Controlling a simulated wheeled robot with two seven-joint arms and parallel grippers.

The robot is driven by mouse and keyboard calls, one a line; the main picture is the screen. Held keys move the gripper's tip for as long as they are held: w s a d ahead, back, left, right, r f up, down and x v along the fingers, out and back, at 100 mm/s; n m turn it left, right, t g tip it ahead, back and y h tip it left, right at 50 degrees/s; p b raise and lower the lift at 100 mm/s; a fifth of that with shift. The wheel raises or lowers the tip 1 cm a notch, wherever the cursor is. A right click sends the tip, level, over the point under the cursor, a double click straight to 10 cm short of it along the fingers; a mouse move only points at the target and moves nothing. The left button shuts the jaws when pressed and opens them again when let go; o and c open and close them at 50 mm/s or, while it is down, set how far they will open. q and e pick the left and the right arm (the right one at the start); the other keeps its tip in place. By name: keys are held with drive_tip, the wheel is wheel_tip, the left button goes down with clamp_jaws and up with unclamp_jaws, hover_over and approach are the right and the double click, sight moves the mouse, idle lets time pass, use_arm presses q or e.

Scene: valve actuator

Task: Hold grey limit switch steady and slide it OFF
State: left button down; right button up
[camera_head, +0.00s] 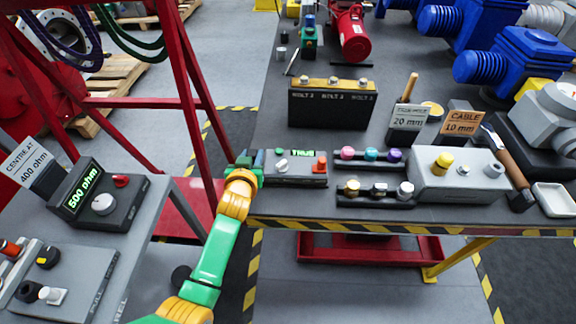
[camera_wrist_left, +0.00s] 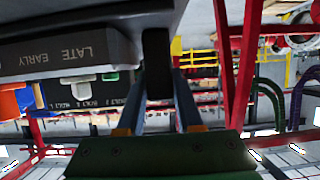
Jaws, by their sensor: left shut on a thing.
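The grey limit switch (camera_head: 300,181) is a low box near the front edge of the table. It carries a green "TRUE" display, a pale knob (camera_head: 281,165) and an orange-red piece (camera_head: 320,165) at its right end. My left gripper (camera_head: 251,158) is at its left end, shut on it. In the left wrist view the limit switch (camera_wrist_left: 65,55) appears upside down with "LATE EARLY" on its side. There my left gripper (camera_wrist_left: 157,100) has its two fingers on either side of a dark end piece (camera_wrist_left: 157,62). The exact contact is partly hidden.
A rack with coloured knobs (camera_head: 346,167) and a grey box with a yellow knob (camera_head: 441,178) stand to the right. A black bolt block (camera_head: 331,108) stands behind. A red frame (camera_head: 190,80) rises at the left. A side table holds a "500 ohm" meter (camera_head: 98,205).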

use_arm(q)
wheel_tip(320, 180, up, 8)
drive_tip(key=shift+w+r, duration=0.1)
drive_tip(key=shift+r, duration=0.15)
drive_tip(key=shift+f, duration=3.85)
drive_tip(key=shift+f, duration=0.5)
